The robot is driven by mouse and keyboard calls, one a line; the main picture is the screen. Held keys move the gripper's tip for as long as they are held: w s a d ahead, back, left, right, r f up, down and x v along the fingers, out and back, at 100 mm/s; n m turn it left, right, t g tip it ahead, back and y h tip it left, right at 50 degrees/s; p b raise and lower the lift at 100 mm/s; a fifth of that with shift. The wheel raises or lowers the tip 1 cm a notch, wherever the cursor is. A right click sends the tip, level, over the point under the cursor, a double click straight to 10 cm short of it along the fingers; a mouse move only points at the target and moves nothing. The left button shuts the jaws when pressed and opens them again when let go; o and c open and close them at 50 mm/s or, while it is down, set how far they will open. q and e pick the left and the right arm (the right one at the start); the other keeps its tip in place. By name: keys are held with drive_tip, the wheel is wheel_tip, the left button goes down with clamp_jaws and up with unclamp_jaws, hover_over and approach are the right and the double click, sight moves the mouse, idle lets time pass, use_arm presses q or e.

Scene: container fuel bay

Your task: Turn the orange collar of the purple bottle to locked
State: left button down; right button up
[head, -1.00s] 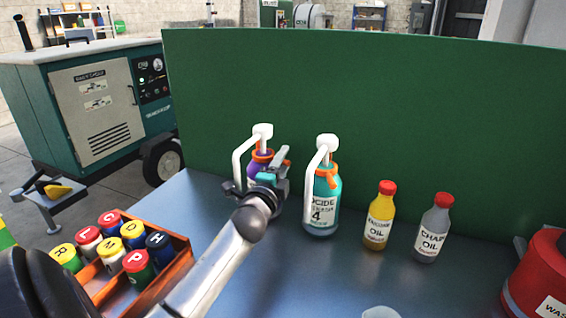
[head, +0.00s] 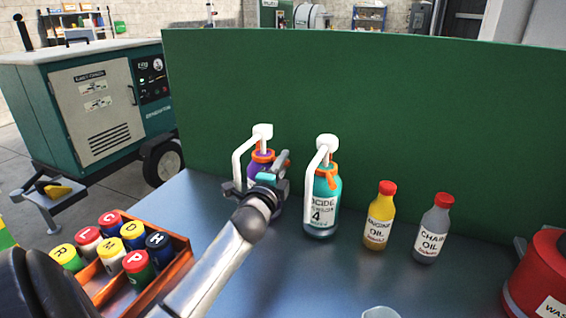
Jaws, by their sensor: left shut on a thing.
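The purple bottle (head: 255,170) stands on the blue-grey bench near the green panel, with a white pump head and spout on top. Its orange collar (head: 262,155) is around the neck, below the pump head. My left gripper (head: 274,171) is at the collar's near right side and shut on it. The gripper hides part of the collar and much of the bottle's front. I cannot read any lock mark on the collar. My right gripper is not in view.
A teal bottle (head: 322,205) with its own orange collar and white pump stands close to the right. A yellow oil bottle (head: 379,222) and a grey oil bottle (head: 432,235) stand further right. An orange crate (head: 178,272) of lettered jars is at left. The green panel (head: 420,110) stands behind.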

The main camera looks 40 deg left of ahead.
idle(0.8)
use_arm(q)
drive_tip(key=shift+s+m+t+h+p, duration=0.35)
drive_tip(key=shift+m+h+p, duration=0.35)
drive_tip(key=shift+h, duration=0.55)
drive_tip(key=shift+s+m+t+h+p, duration=0.35)
drive_tip(key=shift+m+h+p, duration=0.3)
drive_tip(key=shift+h, duration=0.6)
drive_tip(key=c, duration=0.8)
unclamp_jaws()
drive_tip(key=shift+c, duration=0.2)
drive_tip(key=s+d+f, duration=0.1)
drive_tip(key=s+d, duration=0.1)
drive_tip(key=s, duration=1.3)
drive_tip(key=shift+f, duration=0.25)
